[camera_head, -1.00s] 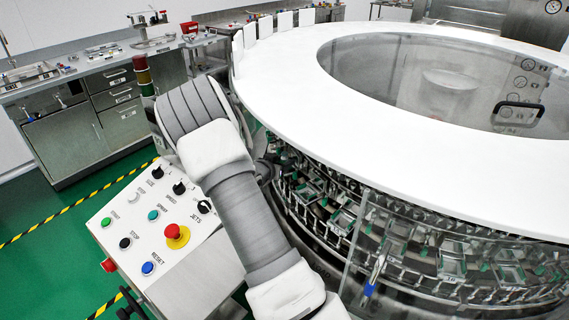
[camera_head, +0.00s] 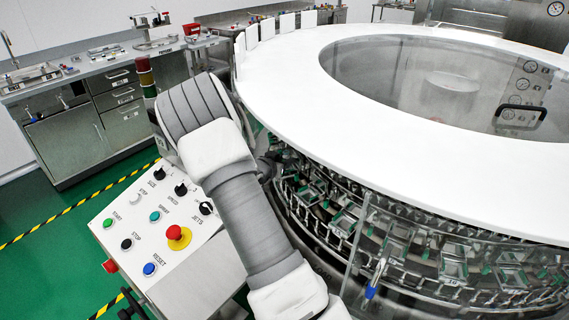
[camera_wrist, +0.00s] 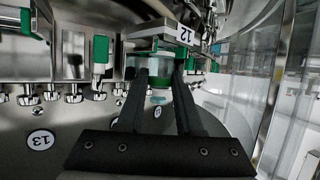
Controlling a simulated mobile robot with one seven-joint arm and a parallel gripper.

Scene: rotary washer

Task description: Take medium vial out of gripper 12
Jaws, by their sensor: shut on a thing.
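The washer's gripper 12 shows in the wrist view by its number plate (camera_wrist: 184,34), with green parts beside it. Just below the plate is a clear vial (camera_wrist: 158,68) with green around its lower part. My gripper (camera_wrist: 160,76) has its two black fingers on either side of this vial and is shut on it. The vial is still at the holder; whether the holder's own jaws touch it I cannot tell. In the head view my arm reaches down beside the washer, and my gripper and the vial are hidden.
The rotary washer's white ring top (camera_head: 400,135) fills the right, with many holders beneath. The number 13 plate (camera_wrist: 41,140) is left of my fingers. A clear panel (camera_wrist: 262,70) stands on the right. A control panel (camera_head: 160,230) with buttons is left of my arm.

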